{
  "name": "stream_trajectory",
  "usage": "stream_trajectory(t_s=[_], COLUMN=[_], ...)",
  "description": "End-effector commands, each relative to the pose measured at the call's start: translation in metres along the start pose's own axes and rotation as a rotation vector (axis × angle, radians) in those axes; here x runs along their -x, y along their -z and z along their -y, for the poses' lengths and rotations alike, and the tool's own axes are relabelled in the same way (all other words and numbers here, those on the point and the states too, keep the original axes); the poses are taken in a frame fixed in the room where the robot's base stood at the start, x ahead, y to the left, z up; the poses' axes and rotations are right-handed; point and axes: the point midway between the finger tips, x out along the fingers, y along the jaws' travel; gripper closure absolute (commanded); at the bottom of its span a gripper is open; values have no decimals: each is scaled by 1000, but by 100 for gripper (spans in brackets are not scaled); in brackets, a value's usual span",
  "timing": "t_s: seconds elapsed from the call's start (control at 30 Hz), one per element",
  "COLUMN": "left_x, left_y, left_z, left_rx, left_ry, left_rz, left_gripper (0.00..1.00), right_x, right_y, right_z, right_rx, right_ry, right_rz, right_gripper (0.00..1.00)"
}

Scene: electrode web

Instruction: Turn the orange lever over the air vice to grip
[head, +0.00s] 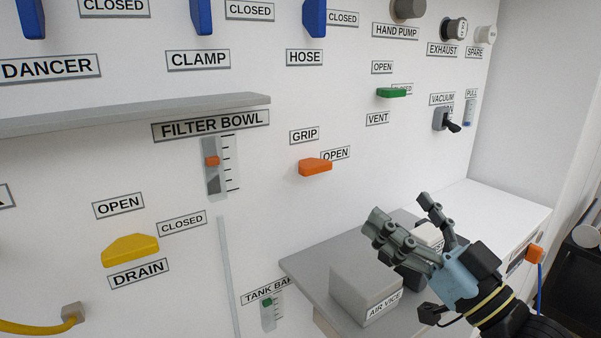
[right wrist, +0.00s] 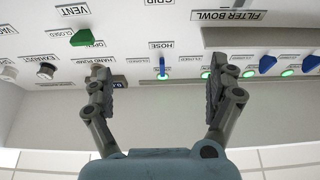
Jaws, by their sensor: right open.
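The orange lever (head: 315,167) is on the white panel in the head view, with the GRIP label (head: 304,135) above it and the OPEN label (head: 336,154) at its right end. The lever lies nearly level, pointing right toward OPEN. The air vice (head: 362,292) is a grey block on a grey shelf below. My right gripper (head: 400,212) is open and empty, below and to the right of the lever and apart from it. The right wrist view shows its two fingers (right wrist: 158,70) spread, with no orange lever visible between them. My left gripper is out of view.
A green vent lever (head: 391,92) and a black vacuum switch (head: 446,120) are up and right of the orange lever. A filter bowl gauge (head: 214,168) is to its left. A grey ledge (head: 130,113) juts out at upper left. The grey shelf (head: 312,268) sticks out below.

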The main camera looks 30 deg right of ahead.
Motion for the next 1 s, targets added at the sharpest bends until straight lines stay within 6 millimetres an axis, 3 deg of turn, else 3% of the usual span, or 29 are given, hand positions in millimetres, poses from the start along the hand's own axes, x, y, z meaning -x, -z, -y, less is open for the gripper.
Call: stream_trajectory(t_s=[0.17,0.8,1.0], left_x=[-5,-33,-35], left_y=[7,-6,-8], left_z=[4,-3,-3], left_rx=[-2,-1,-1], left_ry=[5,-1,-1], left_rz=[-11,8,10], left_gripper=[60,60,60], right_x=[-16,-153,-182], right_y=[-9,-67,-79], right_z=[0,0,0], right_rx=[1,1,1], right_ry=[-2,-3,-2], right_rz=[-1,2,4], right_gripper=[10,10,10])
